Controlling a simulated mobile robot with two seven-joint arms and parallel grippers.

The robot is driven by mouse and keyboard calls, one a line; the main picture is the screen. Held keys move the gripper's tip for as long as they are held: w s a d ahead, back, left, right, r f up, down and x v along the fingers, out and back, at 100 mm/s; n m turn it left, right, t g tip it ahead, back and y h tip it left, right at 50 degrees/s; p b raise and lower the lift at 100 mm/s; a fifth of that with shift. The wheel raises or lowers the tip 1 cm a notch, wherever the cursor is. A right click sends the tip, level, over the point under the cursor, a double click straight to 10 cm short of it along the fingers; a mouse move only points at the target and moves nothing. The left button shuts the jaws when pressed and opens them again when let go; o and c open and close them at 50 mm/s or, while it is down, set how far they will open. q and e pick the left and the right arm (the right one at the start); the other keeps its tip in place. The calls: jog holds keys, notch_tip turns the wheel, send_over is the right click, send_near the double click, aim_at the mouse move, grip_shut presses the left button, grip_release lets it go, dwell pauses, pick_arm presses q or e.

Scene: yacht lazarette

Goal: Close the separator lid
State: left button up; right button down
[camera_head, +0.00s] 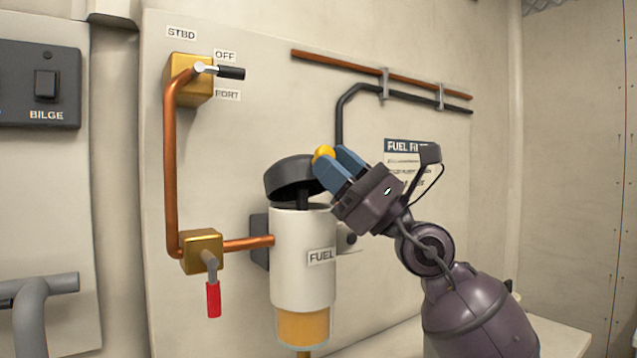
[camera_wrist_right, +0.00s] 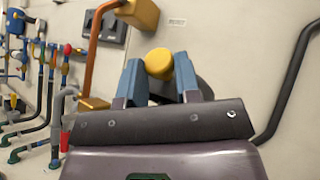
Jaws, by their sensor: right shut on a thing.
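The fuel separator (camera_head: 303,255) is a white cylinder with an amber bowl below, fixed to the panel and labelled FUEL. Its dark lid (camera_head: 287,178) is tilted up above the body, with a gap at the front where a dark stem shows. A yellow knob (camera_head: 323,154) sits at the lid's right side. My right gripper (camera_head: 334,161) is shut on the yellow knob. In the right wrist view the yellow knob (camera_wrist_right: 159,63) is between the blue fingers (camera_wrist_right: 158,75), and the lid is mostly hidden behind them. My left gripper is not in view.
A brass valve with a red handle (camera_head: 213,298) is left of the separator. Another valve with a black handle (camera_head: 231,72) is higher up. Copper pipe (camera_head: 171,170) joins them. A black pipe (camera_head: 340,115) runs behind my right gripper.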

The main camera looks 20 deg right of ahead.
pick_arm(q)
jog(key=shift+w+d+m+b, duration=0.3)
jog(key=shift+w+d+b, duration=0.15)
jog(key=shift+b, duration=0.3)
pick_arm(e)
notch_tip(320, 180, down, 7)
jog(key=s, duration=0.1)
jog(key=shift+s+d+r, duration=0.2)
jog(key=shift+s, duration=0.05)
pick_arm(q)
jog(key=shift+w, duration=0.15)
pick_arm(e)
jog(key=c, duration=1.1)
grip_release()
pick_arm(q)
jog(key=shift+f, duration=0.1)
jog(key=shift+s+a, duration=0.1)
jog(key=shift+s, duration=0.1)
